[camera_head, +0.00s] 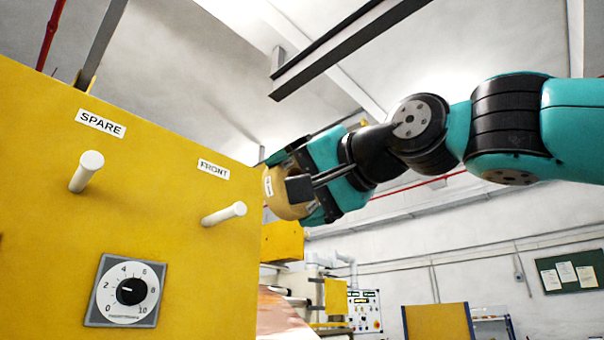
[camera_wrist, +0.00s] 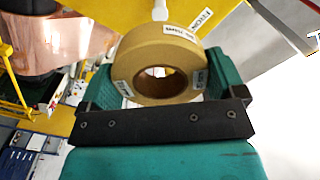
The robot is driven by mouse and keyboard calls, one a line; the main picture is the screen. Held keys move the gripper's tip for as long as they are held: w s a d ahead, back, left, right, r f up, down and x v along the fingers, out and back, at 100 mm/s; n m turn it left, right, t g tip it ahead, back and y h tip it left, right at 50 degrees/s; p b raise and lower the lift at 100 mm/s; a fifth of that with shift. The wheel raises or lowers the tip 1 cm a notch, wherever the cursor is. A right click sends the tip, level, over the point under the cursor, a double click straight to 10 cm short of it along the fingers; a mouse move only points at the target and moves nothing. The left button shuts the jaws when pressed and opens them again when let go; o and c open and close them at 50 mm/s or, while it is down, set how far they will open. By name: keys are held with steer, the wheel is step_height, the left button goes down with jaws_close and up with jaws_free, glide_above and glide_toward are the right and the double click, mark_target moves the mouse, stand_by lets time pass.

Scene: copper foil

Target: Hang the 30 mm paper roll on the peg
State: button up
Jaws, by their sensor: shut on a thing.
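A tan paper roll (camera_head: 272,205) with a hole through its middle is held in my gripper (camera_head: 300,187), to the right of the FRONT peg. In the wrist view the roll (camera_wrist: 128,70) sits between the two teal fingers of my gripper (camera_wrist: 158,82), its hole facing the camera. Small labels on the roll are too blurred to read surely. The white FRONT peg (camera_head: 224,214) sticks out of the yellow panel (camera_head: 190,280); it shows bare in the head view. The wrist view shows a white peg end (camera_wrist: 160,10) just beyond the roll. The white SPARE peg (camera_head: 87,171) is also bare.
A dial (camera_head: 128,291) is on the panel below the pegs. A copper-coloured foil sheet (camera_wrist: 65,35) shows at the left in the wrist view. Machinery and a control box (camera_head: 365,311) stand behind. The space right of the panel's edge looks open around my arm.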

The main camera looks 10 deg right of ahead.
mark_target(240, 214)
steer(key=shift+w+a+r+p, duration=0.15)
steer(key=shift+w+a+p, duration=0.4)
steer(key=shift+p, duration=0.75)
steer(key=p+x, duration=0.1)
steer(key=p, duration=0.3)
steer(key=shift+w+p, duration=0.3)
steer(key=shift+p, duration=0.05)
steer(key=shift+w+a, duration=0.1)
steer(key=shift+w, duration=0.05)
steer(key=shift+p+x, duration=3.55)
steer(key=shift+x, duration=2.5)
steer(key=shift+f+b, duration=0.65)
steer(key=o, duration=0.7)
